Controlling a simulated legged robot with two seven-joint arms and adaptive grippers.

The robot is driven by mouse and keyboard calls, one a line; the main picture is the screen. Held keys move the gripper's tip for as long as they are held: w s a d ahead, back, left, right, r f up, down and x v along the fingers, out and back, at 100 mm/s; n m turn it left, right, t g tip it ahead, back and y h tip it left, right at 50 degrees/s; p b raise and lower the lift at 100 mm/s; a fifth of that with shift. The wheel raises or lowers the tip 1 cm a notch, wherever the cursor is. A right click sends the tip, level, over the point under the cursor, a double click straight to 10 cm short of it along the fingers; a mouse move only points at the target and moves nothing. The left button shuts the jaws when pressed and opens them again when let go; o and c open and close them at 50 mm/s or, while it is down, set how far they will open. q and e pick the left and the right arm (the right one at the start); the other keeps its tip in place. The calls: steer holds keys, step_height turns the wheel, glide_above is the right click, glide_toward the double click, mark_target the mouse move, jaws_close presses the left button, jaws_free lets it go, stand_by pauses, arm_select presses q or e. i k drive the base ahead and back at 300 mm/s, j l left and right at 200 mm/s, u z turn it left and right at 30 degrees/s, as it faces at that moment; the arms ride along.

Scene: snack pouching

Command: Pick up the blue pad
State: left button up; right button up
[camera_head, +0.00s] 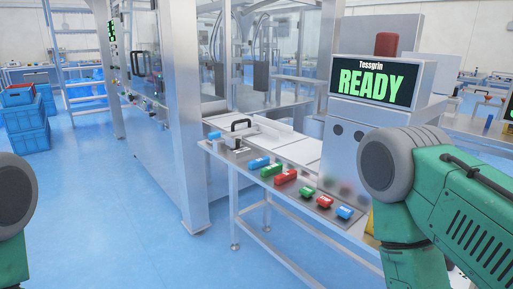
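Several small coloured blocks that look like pads lie in a row along the front edge of a steel table. One blue pad (258,163) lies toward the far end, beside a green pad (270,170) and a red pad (286,177). Another blue pad (345,212) lies at the near end, beside a red pad (324,202) and a green pad (307,192). A small blue piece (214,135) sits at the table's far corner. Green links of both my arms show at the left and right edges, but neither gripper is in view.
The steel table (290,205) carries a black-handled device (238,130) and a machine with a READY screen (371,83). A large metal-framed machine (180,110) stands behind at the left. Blue crates (27,127) are stacked far left. The blue floor (120,220) is clear.

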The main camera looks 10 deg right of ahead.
mark_target(216, 134)
steer(key=z, duration=1.85)
steer(key=u, duration=1.85)
steer(key=i+j+z, duration=0.2)
steer(key=i+j, duration=1.35)
steer(key=i, duration=0.2)
